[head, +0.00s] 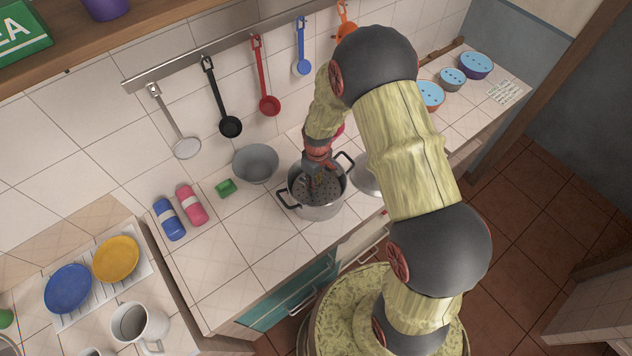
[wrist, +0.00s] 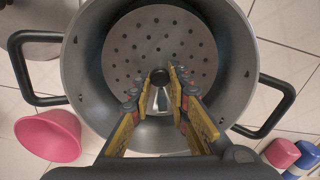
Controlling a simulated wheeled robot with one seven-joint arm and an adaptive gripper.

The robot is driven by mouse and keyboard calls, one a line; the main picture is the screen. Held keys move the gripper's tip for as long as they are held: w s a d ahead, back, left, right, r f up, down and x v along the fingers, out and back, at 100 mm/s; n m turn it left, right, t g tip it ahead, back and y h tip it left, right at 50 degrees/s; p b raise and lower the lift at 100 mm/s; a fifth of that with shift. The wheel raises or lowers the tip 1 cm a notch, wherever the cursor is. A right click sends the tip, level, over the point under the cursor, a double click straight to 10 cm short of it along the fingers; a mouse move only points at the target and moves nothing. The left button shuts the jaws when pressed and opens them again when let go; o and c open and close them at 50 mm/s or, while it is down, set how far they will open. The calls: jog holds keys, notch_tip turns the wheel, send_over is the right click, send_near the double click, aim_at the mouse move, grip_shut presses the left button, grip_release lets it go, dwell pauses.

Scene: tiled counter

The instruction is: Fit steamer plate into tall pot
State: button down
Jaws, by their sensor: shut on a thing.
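The tall pot (head: 318,212) is a grey metal pot with two dark side handles. It stands upright on the tiled counter, and its inner wall fills much of the wrist view (wrist: 82,65). The steamer plate (wrist: 165,40), a round grey disc with many small holes, lies within the pot's rim outline, nearer the top side in the wrist view. My gripper (wrist: 160,92) is shut on the steamer plate at its centre, around a small post. In the head view my gripper (head: 318,178) reaches down into the pot mouth. I cannot tell how deep or level the plate sits.
A grey bowl (head: 256,163) and a green block (head: 226,187) are left of the pot. Pink (head: 191,205) and blue (head: 169,219) bottles stand further left. A grey lid-like disc (head: 366,178) is right of the pot. Ladles hang on the wall behind.

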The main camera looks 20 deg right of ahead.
jog(key=shift+f+b, duration=1)
jog(key=shift+f, duration=0.4)
dwell(0.5)
jog(key=c, duration=1.6)
grip_release()
notch_tip(320, 180, up, 12)
jog(key=shift+s, duration=0.15)
